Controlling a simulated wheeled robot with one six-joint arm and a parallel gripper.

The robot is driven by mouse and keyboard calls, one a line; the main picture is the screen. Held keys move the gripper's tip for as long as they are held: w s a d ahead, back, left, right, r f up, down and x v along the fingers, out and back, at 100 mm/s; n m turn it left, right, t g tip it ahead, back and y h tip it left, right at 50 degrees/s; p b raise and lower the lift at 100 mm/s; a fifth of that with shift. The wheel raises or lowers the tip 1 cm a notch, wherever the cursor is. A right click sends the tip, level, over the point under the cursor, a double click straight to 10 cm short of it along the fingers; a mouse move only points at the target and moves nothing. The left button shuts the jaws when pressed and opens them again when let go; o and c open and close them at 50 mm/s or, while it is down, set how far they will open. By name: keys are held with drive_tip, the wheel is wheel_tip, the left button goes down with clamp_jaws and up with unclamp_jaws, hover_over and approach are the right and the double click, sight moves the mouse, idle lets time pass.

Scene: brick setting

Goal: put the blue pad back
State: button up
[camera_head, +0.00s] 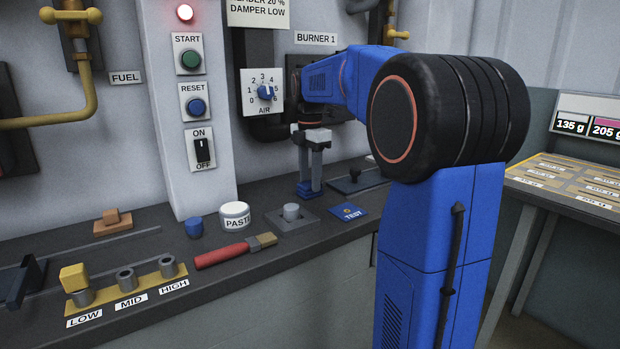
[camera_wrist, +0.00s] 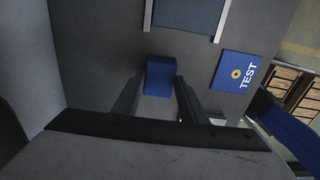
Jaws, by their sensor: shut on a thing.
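My gripper (camera_head: 313,160) reaches down over the dark counter, below the burner panel. It is shut on a small blue block, the blue pad (camera_head: 308,190), at its fingertips. In the wrist view the blue pad (camera_wrist: 160,76) sits between the two fingers of my gripper (camera_wrist: 158,88). The pad is low, close to the counter; I cannot tell whether it touches. A flat blue plate marked TEST (camera_head: 348,211) lies to its right and nearer; the plate also shows in the wrist view (camera_wrist: 237,72).
A grey stub on a dark square base (camera_head: 291,213) stands in front of the gripper. A dark plate with a black knob (camera_head: 356,181) is to its right. A PASTE tub (camera_head: 236,215), red-handled brush (camera_head: 222,256) and blue cylinder (camera_head: 194,227) are to the left.

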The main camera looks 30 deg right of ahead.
sight(310, 183)
drive_tip(key=o, duration=0.9)
drive_tip(key=shift+r, duration=0.1)
wheel_tip(310, 183, up, 12)
drive_tip(key=shift+f, duration=0.1)
idle(0.4)
